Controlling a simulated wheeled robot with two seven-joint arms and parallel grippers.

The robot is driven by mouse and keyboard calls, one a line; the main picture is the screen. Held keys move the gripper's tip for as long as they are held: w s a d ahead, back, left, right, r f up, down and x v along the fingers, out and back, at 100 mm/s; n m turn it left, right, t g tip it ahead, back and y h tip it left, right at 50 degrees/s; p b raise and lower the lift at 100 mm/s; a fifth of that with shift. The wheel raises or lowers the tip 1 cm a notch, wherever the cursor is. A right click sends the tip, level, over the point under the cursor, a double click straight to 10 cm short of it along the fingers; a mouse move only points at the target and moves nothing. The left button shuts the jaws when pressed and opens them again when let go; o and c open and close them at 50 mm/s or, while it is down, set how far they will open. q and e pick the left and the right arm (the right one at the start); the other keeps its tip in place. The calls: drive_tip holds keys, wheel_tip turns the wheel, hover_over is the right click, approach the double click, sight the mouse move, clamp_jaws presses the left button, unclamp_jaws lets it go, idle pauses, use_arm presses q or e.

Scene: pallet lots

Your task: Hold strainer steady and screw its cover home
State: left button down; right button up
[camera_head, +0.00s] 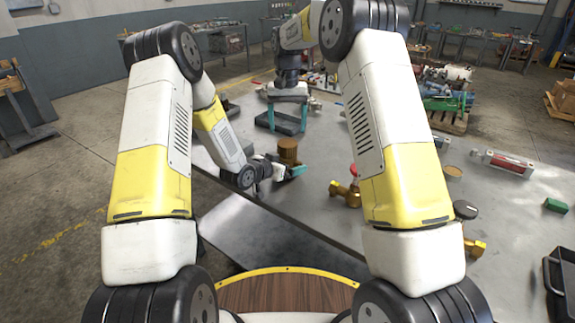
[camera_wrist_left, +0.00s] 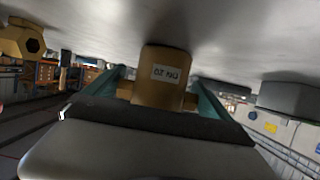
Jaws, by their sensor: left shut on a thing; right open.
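The strainer (camera_head: 288,148) is a brown, bronze-coloured cylinder at the table's near left edge. My left gripper (camera_head: 284,171) is shut on it low down. In the left wrist view the strainer (camera_wrist_left: 160,92) sits between the two teal fingers and shows a pale label that reads upside down. My right gripper (camera_head: 287,112) is open and empty, with its teal fingers spread, behind the strainer. A flat, round bronze-coloured disc (camera_head: 452,171) lies on the table to the right. I cannot tell whether it is the cover, or whether a cover sits on the strainer.
A brass fitting (camera_head: 474,246) and a dark round piece (camera_head: 465,210) are near my right arm. A dark tray (camera_head: 283,122) lies below the right gripper. A green block (camera_head: 555,205) is far right.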

drive_tip(key=n, duration=1.7)
drive_tip(key=shift+n, duration=0.3)
drive_tip(key=n, duration=0.8)
drive_tip(key=shift+n, duration=0.4)
drive_tip(key=n, duration=0.7)
